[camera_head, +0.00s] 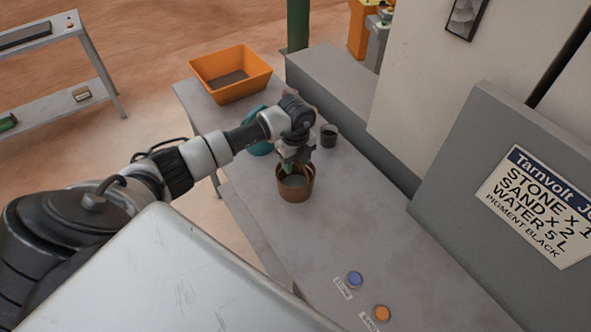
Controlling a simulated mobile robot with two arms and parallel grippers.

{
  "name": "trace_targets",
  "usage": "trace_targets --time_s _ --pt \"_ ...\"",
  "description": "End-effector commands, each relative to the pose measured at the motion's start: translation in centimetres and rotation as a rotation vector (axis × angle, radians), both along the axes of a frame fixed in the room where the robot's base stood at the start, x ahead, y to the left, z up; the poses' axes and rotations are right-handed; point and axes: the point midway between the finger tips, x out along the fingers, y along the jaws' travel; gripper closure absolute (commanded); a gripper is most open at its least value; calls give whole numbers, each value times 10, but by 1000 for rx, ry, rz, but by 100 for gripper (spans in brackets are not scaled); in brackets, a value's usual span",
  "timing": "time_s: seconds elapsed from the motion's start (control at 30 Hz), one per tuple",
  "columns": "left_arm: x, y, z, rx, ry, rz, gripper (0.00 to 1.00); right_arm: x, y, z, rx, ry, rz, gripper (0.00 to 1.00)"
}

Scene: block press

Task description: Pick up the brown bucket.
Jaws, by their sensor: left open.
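The brown bucket (295,191) stands upright on the grey table (330,225), with greyish contents showing inside. My left gripper (291,168) is open and points down at the bucket's far rim, right over its mouth. Whether a finger touches the rim cannot be told from this angle. My left arm reaches in from the left side. My right gripper is not in the picture.
An orange tray (231,91) sits at the table's far end. A teal container (259,147) is partly hidden behind my arm, and a dark cup (328,136) stands behind the bucket. Blue (355,280) and orange (382,313) buttons are near the front. A grey machine with a sign (537,207) borders the right.

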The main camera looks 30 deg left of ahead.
Motion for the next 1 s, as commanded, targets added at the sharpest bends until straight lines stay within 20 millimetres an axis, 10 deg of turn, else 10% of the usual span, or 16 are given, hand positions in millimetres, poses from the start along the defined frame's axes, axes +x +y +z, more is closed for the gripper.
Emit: trace_targets --time_s 0.27,0.6,1.0 --pt "0 0 -5 1 -1 -1 51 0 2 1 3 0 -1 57" --pt "0 0 -4 1 -1 -1 100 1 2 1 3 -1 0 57" --pt "1 0 -3 0 -2 -1 100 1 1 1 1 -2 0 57"
